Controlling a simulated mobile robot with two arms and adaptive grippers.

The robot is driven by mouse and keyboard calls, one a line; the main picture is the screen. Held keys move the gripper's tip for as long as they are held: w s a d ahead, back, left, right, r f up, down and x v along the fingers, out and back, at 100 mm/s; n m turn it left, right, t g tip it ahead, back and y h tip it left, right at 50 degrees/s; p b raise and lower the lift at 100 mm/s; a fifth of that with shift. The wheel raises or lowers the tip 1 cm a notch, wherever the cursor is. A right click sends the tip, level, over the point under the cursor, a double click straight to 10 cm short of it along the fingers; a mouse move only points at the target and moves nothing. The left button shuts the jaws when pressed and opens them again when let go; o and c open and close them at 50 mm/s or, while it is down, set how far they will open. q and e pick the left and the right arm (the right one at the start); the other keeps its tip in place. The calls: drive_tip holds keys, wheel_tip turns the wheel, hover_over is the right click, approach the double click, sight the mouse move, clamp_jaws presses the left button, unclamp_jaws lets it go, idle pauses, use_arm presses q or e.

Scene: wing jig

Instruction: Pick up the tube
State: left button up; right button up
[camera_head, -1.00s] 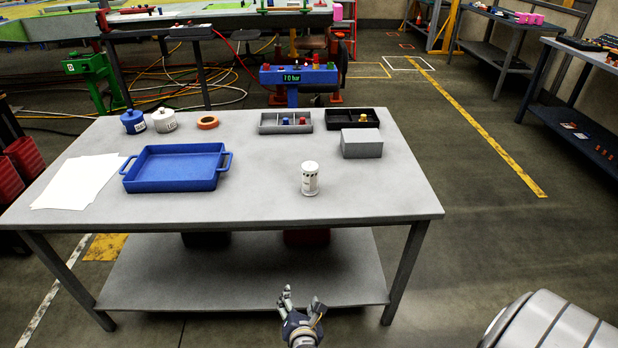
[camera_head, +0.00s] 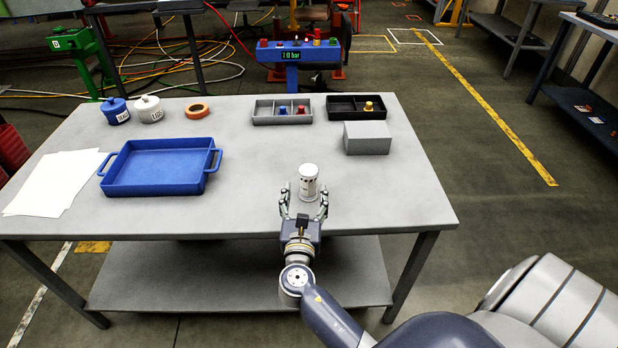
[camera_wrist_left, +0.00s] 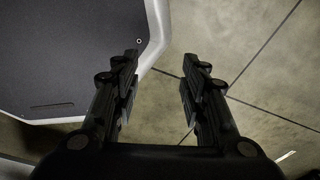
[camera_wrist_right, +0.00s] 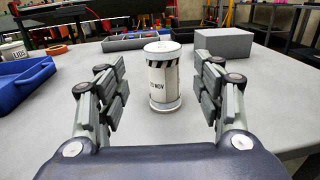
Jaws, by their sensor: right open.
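The tube, a white cylinder with a black striped band and printed text, stands upright on the grey table in the head view (camera_head: 309,181). It also shows in the right wrist view (camera_wrist_right: 163,78), between and beyond the fingers. My right gripper (camera_head: 304,196) is open at the table's front edge, with its fingers pointing at the tube from the front. The fingertips appear to be on either side of it; I cannot tell exactly how deep they reach. My left gripper (camera_wrist_left: 160,75) is open and empty above the floor in the left wrist view.
The grey table (camera_head: 400,190) also holds a blue tray (camera_head: 157,170), paper sheets (camera_head: 50,183), two lidded pots, an orange tape ring (camera_head: 197,111), a grey bin (camera_head: 282,111), a black bin (camera_head: 356,107) and a grey box (camera_head: 367,138). Table space right of the tube is clear.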

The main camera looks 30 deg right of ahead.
sight(308, 180)
drive_tip(key=x, duration=0.3)
drive_tip(key=shift+w+d, duration=0.2)
drive_tip(key=p+x, duration=0.1)
drive_tip(key=x, duration=0.3)
drive_tip(key=shift+d, duration=0.25)
drive_tip(key=shift+w+d, duration=0.1)
drive_tip(key=shift+w, duration=0.05)
use_arm(q)
drive_tip(key=shift+s+a+r, duration=0.2)
drive_tip(key=shift+s+r, duration=0.15)
drive_tip(key=shift+r, duration=0.15)
use_arm(e)
drive_tip(key=c, duration=1.2)
use_arm(q)
drive_tip(key=shift+s+a, duration=0.35)
drive_tip(key=shift+s, duration=0.35)
